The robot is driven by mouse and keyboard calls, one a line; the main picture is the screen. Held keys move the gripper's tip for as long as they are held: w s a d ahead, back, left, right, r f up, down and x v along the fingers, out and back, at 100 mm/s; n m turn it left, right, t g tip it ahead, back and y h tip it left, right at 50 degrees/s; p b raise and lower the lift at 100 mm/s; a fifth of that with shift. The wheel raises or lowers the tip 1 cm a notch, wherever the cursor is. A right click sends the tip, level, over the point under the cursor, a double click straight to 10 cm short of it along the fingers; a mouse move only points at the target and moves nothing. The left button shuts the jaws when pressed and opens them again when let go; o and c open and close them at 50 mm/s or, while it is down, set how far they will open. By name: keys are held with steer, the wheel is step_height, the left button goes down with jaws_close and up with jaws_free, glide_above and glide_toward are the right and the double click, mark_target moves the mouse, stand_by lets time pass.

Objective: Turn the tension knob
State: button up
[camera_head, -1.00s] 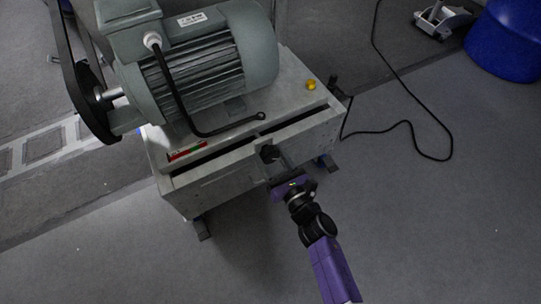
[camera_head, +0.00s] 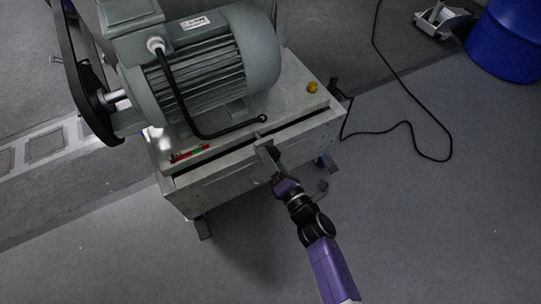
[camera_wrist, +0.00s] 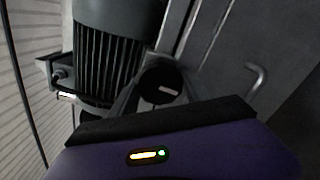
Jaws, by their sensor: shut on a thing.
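The tension knob (camera_wrist: 155,90) is round and black with a pale line across its face. It shows in the wrist view between the fingers of my gripper (camera_wrist: 160,85). In the head view my gripper (camera_head: 267,159) is at the front face of the pale machine base (camera_head: 225,172), and it hides most of the knob. The gripper is shut on the knob. A small red and green strip (camera_head: 190,153) lies on the base top, left of the gripper.
A large grey motor (camera_head: 205,65) sits on the base, with a black belt wheel (camera_head: 92,105) at its left and a black cable. A yellow button (camera_head: 312,87) is at the base's right. A blue drum (camera_head: 508,42) and a floor cable (camera_head: 411,126) are to the right.

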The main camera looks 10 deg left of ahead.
steer(key=m+p, duration=0.1)
steer(key=m, duration=0.4)
steer(key=shift+r+m+p, duration=0.15)
steer(key=shift+m+p, duration=0.15)
steer(key=m+p, duration=0.1)
steer(key=m, duration=0.3)
steer(key=m+p, duration=0.1)
steer(key=m, duration=0.4)
steer(key=shift+r+p, duration=0.1)
steer(key=shift+p, duration=0.25)
steer(key=m+p, duration=0.1)
steer(key=m, duration=0.3)
steer(key=shift+d+m, duration=0.1)
steer(key=shift+m, duration=0.2)
steer(key=m+p, duration=0.1)
steer(key=m, duration=0.3)
steer(key=shift+w, duration=0.1)
steer(key=m, duration=0.4)
steer(key=shift+d+p, duration=0.1)
steer(key=shift+p, duration=0.3)
steer(key=m, duration=0.4)
steer(key=shift+p, duration=0.3)
steer(key=shift+m, duration=1.8)
